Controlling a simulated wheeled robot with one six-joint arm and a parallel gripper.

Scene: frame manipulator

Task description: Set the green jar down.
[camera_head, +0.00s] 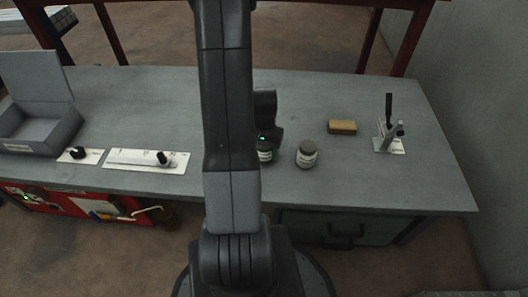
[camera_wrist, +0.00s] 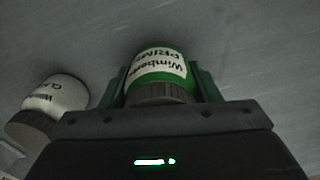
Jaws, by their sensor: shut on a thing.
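The green jar (camera_wrist: 163,67) has a white label and a dark grey lid. In the wrist view it sits between the two green fingers of my gripper (camera_wrist: 163,85), which is shut on it. In the head view the jar (camera_head: 265,153) shows just right of my arm, partly hidden by it, near the front of the grey table (camera_head: 300,95). I cannot tell whether its base touches the tabletop. My gripper (camera_head: 264,137) is mostly hidden there.
A white-labelled jar (camera_head: 307,153) with a dark lid stands close to the right; it also shows in the wrist view (camera_wrist: 60,97). An open grey box (camera_head: 38,128) and slider panel (camera_head: 135,159) are left.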

